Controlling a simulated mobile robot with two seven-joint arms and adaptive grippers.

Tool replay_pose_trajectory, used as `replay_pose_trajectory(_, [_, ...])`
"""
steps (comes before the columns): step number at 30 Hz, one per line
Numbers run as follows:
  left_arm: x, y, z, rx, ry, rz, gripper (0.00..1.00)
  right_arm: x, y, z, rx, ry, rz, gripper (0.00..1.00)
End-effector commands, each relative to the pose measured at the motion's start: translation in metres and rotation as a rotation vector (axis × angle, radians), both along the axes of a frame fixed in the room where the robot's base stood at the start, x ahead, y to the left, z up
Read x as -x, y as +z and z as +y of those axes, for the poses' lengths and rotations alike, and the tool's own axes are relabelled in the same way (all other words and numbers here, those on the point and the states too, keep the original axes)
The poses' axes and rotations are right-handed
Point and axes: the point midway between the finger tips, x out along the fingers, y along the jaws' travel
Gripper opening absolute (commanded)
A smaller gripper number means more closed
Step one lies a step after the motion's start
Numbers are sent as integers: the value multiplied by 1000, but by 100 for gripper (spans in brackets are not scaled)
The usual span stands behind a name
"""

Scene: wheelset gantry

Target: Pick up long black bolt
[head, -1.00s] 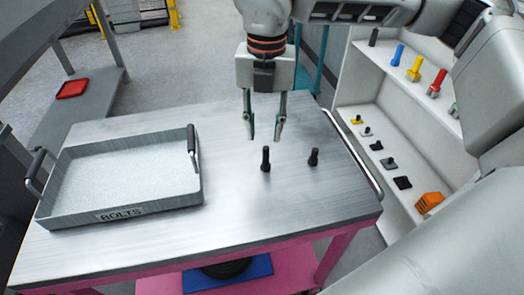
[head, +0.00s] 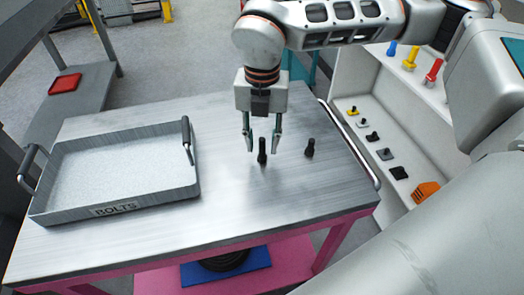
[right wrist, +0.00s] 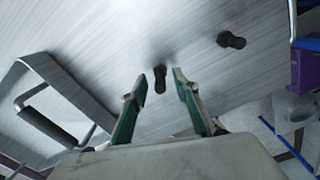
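The long black bolt (head: 262,151) stands upright on the metal table top (head: 230,215). It also shows in the right wrist view (right wrist: 160,78), just beyond and between the fingertips. A shorter black bolt (head: 310,148) stands to its right, and it shows in the right wrist view too (right wrist: 231,40). My right gripper (head: 262,150) points down with its fingers open, one on each side of the long bolt in the head view. I see no contact between the fingers and the bolt. My left gripper is not in view.
A grey tray labelled BOLTS (head: 117,209) with black handles sits empty on the table's left part. A white shelf (head: 430,165) with coloured fittings stands to the right. A red tray (head: 65,83) lies on another bench at the left. The table's front is clear.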

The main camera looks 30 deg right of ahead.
Motion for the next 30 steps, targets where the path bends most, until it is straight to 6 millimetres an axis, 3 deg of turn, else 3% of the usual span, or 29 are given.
replay_pose_trajectory(1, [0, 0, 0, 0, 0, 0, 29, 0, 0, 0, 0, 0, 0, 30])
replay_pose_trajectory(4, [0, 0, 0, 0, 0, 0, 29, 0, 0, 0, 0, 0, 0, 4])
replay_pose_trajectory(5, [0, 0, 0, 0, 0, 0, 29, 0, 0, 0, 0, 0, 0, 0])
replay_pose_trajectory(20, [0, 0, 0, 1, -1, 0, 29, 0, 7, 0, 0, -1, 0, 0])
replay_pose_trajectory(26, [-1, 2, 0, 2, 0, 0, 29, -1, 31, 0, -1, -1, -3, 0])
replay_pose_trajectory(30, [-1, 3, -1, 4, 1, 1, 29, -1, 57, 0, -1, -1, -4, 0])
